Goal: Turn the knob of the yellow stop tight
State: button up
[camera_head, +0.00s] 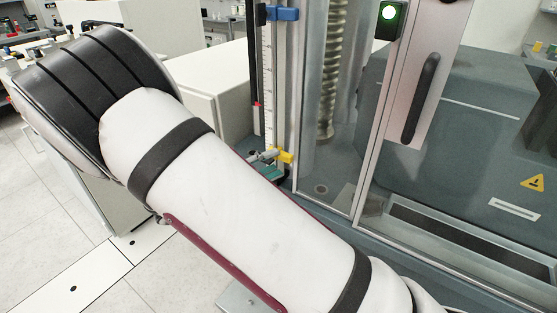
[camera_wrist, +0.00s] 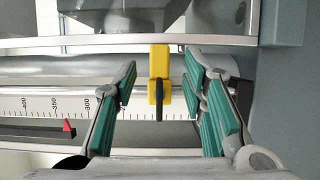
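The yellow stop (camera_wrist: 159,60) sits on the rail with the scale and is in the upper middle of the wrist view. Its dark knob (camera_wrist: 159,107) points toward the camera, seen edge-on as a narrow upright shape. My gripper (camera_wrist: 162,92) is open, its teal-padded fingers to the left and right of the stop and knob, with gaps on both sides. In the head view, the yellow stop (camera_head: 286,156) shows low on the rail, and my gripper (camera_head: 266,164) is beside it, mostly hidden behind my arm.
A blue stop (camera_head: 282,13) is higher on the same rail. A white scale (camera_head: 267,90) runs along it, with a red pointer (camera_wrist: 69,126) showing in the wrist view. The machine's clear door with a dark handle (camera_head: 420,98) stands to the right.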

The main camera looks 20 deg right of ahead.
jog(key=shift+x, duration=1.45)
grip_shut()
jog(key=shift+f+b, duration=0.4)
jog(key=shift+f, duration=0.65)
grip_release()
jog(key=shift+r, duration=0.1)
jog(key=shift+a, duration=0.15)
jog(key=v, duration=1.2)
jog(key=shift+s, duration=0.1)
